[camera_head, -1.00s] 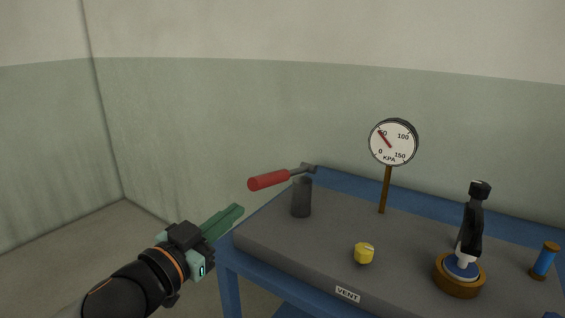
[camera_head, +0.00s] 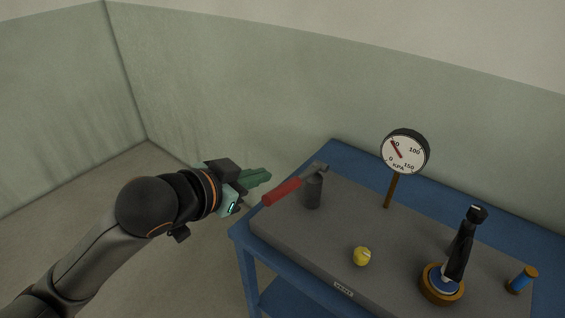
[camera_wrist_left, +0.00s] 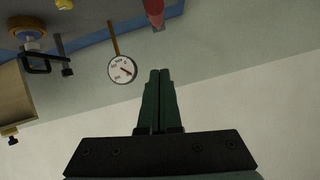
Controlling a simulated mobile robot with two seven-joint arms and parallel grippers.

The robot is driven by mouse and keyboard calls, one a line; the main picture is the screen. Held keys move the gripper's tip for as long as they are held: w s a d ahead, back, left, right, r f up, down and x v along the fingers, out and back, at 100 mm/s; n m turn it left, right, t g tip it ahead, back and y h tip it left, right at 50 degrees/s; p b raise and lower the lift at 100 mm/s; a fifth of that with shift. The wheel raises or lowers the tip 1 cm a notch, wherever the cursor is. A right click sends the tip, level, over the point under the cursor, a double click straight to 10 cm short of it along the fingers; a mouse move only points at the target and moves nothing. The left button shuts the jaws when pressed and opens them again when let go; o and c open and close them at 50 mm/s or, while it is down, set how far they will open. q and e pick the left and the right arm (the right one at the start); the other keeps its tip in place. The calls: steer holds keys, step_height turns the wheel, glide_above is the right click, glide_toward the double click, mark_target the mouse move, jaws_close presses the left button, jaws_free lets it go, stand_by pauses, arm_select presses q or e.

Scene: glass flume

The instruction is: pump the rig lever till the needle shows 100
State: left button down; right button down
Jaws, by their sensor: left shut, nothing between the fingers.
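The rig lever has a red grip (camera_head: 282,191) and a dark arm, beside a dark grey cylinder (camera_head: 314,190) at the rig's left end. Its red grip (camera_wrist_left: 154,12) also shows at the top of the left wrist view. The round white gauge (camera_head: 404,152) stands on a brown post, and its red needle points near 50. The gauge (camera_wrist_left: 122,69) looks upside down in the left wrist view. My left gripper (camera_head: 268,175) is shut and empty. It is just left of the lever grip and appears apart from it. My right gripper is not in view.
The grey rig top (camera_head: 345,235) sits on a blue table (camera_head: 253,265). It carries a yellow knob (camera_head: 361,257) and a VENT label (camera_head: 343,289). At right stand a black upright object (camera_head: 462,250) on a round brown base and a blue spool (camera_head: 521,280). Floor left of the table is clear.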

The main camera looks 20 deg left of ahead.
arm_select(q)
steer(key=shift+r, duration=0.1)
stand_by(0.3)
glide_above(280, 191)
steer(key=d, duration=0.1)
step_height(280, 191, down, 4)
steer(key=f, duration=0.3)
steer(key=shift+w+a+f, duration=0.15)
steer(key=shift+a+f, duration=0.1)
steer(key=shift+a, duration=0.1)
steer(key=shift+a+f, duration=0.1)
steer(key=shift+f, duration=0.35)
